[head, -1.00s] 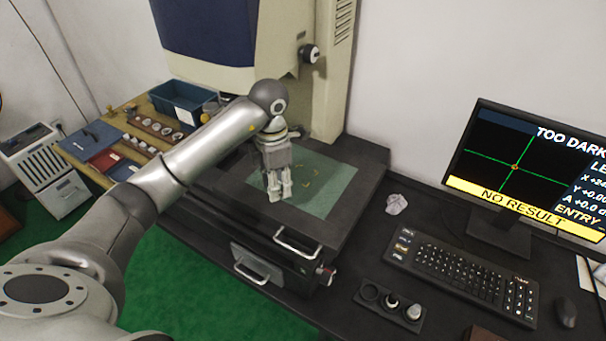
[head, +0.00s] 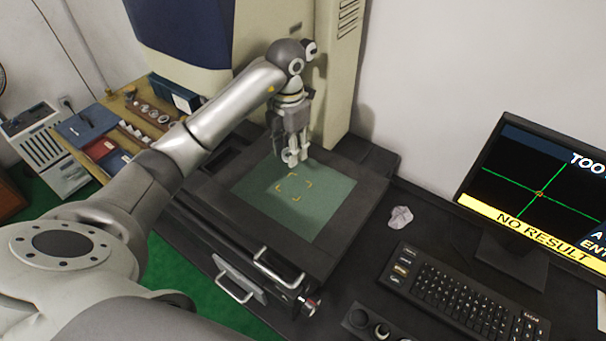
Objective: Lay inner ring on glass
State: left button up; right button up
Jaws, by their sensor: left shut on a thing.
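The glass (head: 320,205) is a green plate set in the dark stage of the measuring machine, with yellow corner marks (head: 294,187) near its middle. My left gripper (head: 291,162) points down over the back part of the glass, behind the yellow marks. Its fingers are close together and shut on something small. The held thing is mostly hidden between the fingertips, so I cannot make out the inner ring's shape. I cannot tell how high the fingertips are above the glass. My right gripper is not in view.
The dark stage frame (head: 235,225) surrounds the glass, with the machine's beige column (head: 338,80) close behind my gripper. Several rings lie on the wooden bench (head: 150,112) at the left.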

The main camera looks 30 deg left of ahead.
pick_arm(q)
jog(key=p, duration=0.2)
send_over(291, 184)
notch_tip(291, 184, down, 5)
jog(key=shift+s+f, duration=0.15)
notch_tip(291, 184, down, 4)
jog(key=shift+f+p, duration=0.1)
jog(key=shift+p, duration=0.75)
jog(key=shift+f, duration=0.1)
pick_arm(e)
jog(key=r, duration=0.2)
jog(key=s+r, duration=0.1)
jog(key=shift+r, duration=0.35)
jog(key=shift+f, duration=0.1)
pick_arm(q)
jog(key=o, duration=0.6)
jog(key=shift+f, duration=0.2)
jog(key=shift+c, duration=0.2)
jog(key=o, duration=0.5)
jog(key=shift+r, duration=0.1)
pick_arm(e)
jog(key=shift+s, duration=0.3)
